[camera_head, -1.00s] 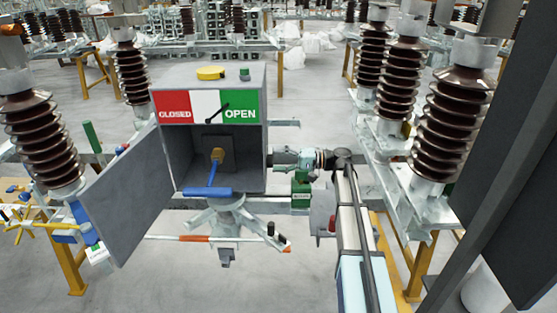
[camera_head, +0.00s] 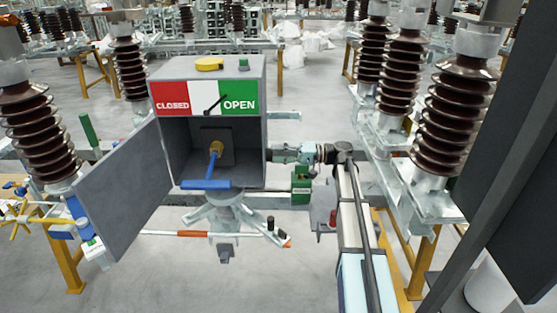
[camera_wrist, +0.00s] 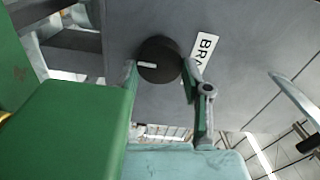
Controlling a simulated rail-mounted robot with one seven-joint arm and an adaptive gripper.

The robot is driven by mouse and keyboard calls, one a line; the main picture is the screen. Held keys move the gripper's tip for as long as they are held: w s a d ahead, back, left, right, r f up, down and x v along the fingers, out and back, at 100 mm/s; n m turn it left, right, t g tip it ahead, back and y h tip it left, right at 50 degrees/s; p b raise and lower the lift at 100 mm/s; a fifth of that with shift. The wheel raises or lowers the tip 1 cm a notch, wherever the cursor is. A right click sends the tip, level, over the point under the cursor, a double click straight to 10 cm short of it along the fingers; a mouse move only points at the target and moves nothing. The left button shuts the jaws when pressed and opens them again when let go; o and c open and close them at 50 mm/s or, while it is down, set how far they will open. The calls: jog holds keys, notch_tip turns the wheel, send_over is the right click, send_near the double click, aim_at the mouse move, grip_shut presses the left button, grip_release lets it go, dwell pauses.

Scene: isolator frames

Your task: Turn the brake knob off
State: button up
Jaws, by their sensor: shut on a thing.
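The brake knob (camera_wrist: 158,60) is a round black knob with a white pointer line, on the grey side wall of the control box, shown in the wrist view. A white label (camera_wrist: 203,51) beside it reads "BRA", with the rest cut off. My gripper (camera_wrist: 161,78) has one finger on each side of the knob and is shut on it. In the head view my gripper (camera_head: 290,154) is at the right side of the control box (camera_head: 266,90); the knob is hidden there. The white pointer line lies roughly level in the wrist picture.
The box door (camera_head: 120,190) stands open at left. A blue crank handle (camera_head: 205,184) sticks out of the box front. A red, white and green panel (camera_head: 190,101) reads CLOSED and OPEN. A small green block (camera_head: 302,183) is just below my gripper. Brown insulators (camera_head: 450,118) stand at right.

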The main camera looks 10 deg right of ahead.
jog(key=n+b, duration=0.4)
jog(key=b, duration=0.2)
jog(key=shift+r+n, duration=0.1)
jog(key=shift+n, duration=0.2)
jog(key=o, duration=1.2)
jog(key=shift+c, duration=0.2)
jog(key=v, duration=1.2)
jog(key=shift+s, duration=0.1)
